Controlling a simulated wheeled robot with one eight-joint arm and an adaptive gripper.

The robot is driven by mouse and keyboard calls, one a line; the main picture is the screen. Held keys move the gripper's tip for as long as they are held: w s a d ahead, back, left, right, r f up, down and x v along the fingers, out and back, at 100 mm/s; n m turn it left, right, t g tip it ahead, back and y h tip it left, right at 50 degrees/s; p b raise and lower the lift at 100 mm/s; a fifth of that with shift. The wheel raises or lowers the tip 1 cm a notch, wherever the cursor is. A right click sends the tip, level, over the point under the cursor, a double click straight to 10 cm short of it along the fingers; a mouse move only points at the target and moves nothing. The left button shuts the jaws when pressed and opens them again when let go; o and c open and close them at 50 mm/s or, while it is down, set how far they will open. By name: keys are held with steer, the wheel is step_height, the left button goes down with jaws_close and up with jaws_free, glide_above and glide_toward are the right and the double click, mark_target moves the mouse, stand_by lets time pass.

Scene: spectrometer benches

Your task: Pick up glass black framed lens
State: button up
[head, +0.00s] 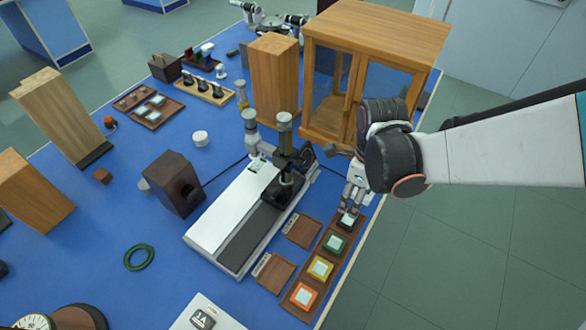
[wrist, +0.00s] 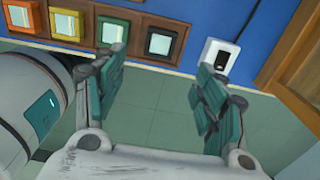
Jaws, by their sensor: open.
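The black framed lens (head: 348,219) sits in the far end slot of a long brown wooden tray (head: 293,305). It has a pale glass square in a dark frame, and in the wrist view this lens (wrist: 160,43) shows between and beyond my fingertips. My gripper (head: 352,203) is open and empty, close to the lens, partly overlapping it in the head view. In the wrist view my gripper (wrist: 163,62) has its two teal-padded fingers spread apart. I cannot tell the exact gap to the lens.
Green (head: 335,244), yellow (head: 320,268) and orange (head: 304,296) framed lenses share the tray. A wooden glass-sided cabinet (head: 380,35) stands behind my gripper. The spectrometer bench (head: 222,215) is left of the tray. A white switch-like box (wrist: 220,60) lies right of the lens.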

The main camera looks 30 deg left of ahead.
steer(key=b, duration=0.1)
glide_above(350, 219)
steer(key=f, duration=0.4)
steer(key=shift+a+f, duration=0.3)
steer(key=shift+f, duration=0.1)
steer(key=shift+d+f+b, duration=0.15)
steer(key=shift+f+b, duration=0.65)
steer(key=shift+f, duration=0.75)
steer(key=shift+d+f+b, duration=0.1)
steer(key=shift+f+b, duration=0.65)
steer(key=shift+f, duration=0.75)
steer(key=c, duration=1.1)
